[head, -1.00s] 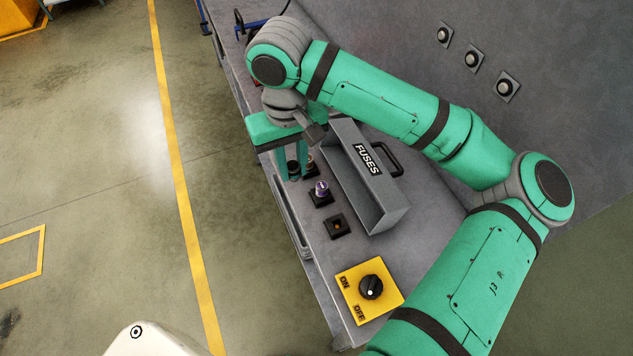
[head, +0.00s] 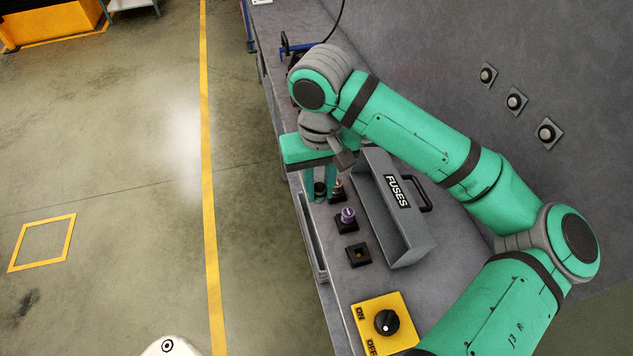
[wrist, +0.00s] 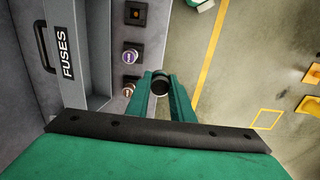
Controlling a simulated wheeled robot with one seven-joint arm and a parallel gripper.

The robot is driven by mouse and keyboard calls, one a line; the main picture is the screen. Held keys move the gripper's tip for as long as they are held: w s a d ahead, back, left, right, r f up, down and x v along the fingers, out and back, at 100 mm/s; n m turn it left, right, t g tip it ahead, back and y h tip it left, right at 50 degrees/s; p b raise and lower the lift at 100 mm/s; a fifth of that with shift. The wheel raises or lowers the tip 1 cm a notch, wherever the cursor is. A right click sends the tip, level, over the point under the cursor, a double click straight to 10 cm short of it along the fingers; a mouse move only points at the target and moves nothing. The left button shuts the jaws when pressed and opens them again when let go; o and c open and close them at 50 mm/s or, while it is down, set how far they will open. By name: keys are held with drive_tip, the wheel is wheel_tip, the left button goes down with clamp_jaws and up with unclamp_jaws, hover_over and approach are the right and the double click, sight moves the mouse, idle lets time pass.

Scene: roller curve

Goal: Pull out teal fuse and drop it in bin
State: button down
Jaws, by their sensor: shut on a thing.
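My gripper (head: 319,190) is shut on a dark round-ended piece (wrist: 160,84). Its teal colour cannot be made out between my teal fingers, so I cannot confirm it is the teal fuse. The piece is beside the row of sockets, toward the bench's front edge, and appears clear of the sockets. A purple-topped fuse (head: 347,214) stands in a black socket. A brownish, pale-topped fuse (head: 338,190) sits close by my fingers; it also shows in the wrist view (wrist: 128,90).
A grey open box marked FUSES (head: 405,222), with a black handle, stands behind the sockets. An empty black socket (head: 358,254) and a yellow ON/OFF switch (head: 387,322) lie nearer. A narrow grey trough (head: 311,238) runs along the front edge. Open floor lies left.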

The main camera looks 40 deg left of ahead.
drive_tip(key=d+f, duration=0.6)
drive_tip(key=d, duration=0.4)
drive_tip(key=shift+s+d, duration=0.2)
drive_tip(key=shift+d, duration=0.15)
idle(2.3)
drive_tip(key=shift+f, duration=0.15)
drive_tip(key=shift+d, duration=0.2)
